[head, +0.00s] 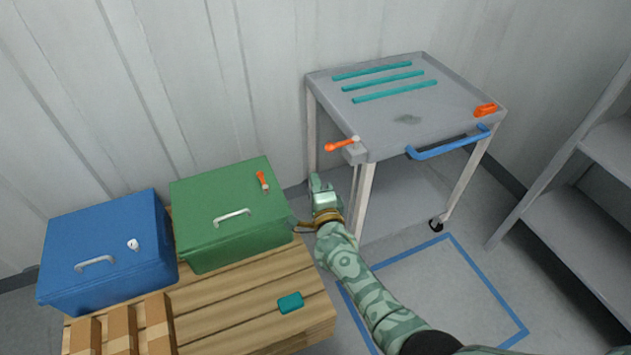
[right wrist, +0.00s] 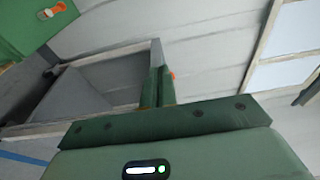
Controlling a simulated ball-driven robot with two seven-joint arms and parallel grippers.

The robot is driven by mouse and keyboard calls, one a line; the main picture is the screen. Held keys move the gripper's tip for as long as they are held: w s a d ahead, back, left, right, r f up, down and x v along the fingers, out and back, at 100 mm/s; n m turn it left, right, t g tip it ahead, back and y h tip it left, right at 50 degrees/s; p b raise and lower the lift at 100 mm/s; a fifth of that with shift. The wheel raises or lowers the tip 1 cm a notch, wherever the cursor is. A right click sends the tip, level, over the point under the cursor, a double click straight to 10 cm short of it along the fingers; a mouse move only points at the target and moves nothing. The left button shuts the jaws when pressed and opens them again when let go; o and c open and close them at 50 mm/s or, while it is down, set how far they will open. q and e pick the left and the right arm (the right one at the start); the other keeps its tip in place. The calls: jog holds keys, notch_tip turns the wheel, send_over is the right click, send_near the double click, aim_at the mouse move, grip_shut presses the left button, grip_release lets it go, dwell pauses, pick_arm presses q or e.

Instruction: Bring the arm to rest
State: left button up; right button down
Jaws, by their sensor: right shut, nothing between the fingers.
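My right arm, in a green patterned sleeve, comes in from the lower right in the head view. Its gripper (head: 319,185) is in the air between the green box (head: 205,198) and the grey cart (head: 385,120). In the right wrist view the green fingers (right wrist: 158,85) are together with nothing between them. My left gripper is not in view.
A blue box (head: 105,235) stands beside the green one on a wooden pallet (head: 240,300) with a teal block (head: 290,302). The cart has an orange lever (head: 341,145) and blue handle (head: 450,146). Grey shelves (head: 590,225) stand right. Blue tape (head: 485,285) marks clear floor.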

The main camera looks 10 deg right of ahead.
jog(key=s+d+f+n+g+y, duration=0.1)
jog(key=s+f+n+g, duration=0.4)
jog(key=s+f+n, duration=0.6)
jog(key=s+d+f+n+g, duration=0.2)
jog(key=s+f+n+g, duration=0.25)
jog(key=s+f, duration=0.65)
jog(key=s+d+f+n+g+h, duration=0.1)
jog(key=s+d+f+n+g, duration=0.15)
jog(key=s+f, duration=0.45)
jog(key=s+d+f+n+g, duration=0.25)
jog(key=s+f, duration=0.35)
jog(key=s, duration=0.4)
jog(key=s+d+f+g, duration=0.1)
jog(key=s+d, duration=0.2)
jog(key=s, duration=0.8)
jog(key=s+d+f+g+h, duration=0.1)
jog(key=s+d, duration=0.3)
jog(key=s, duration=0.8)
jog(key=shift+n+g, duration=0.35)
jog(key=shift+g, duration=0.3)
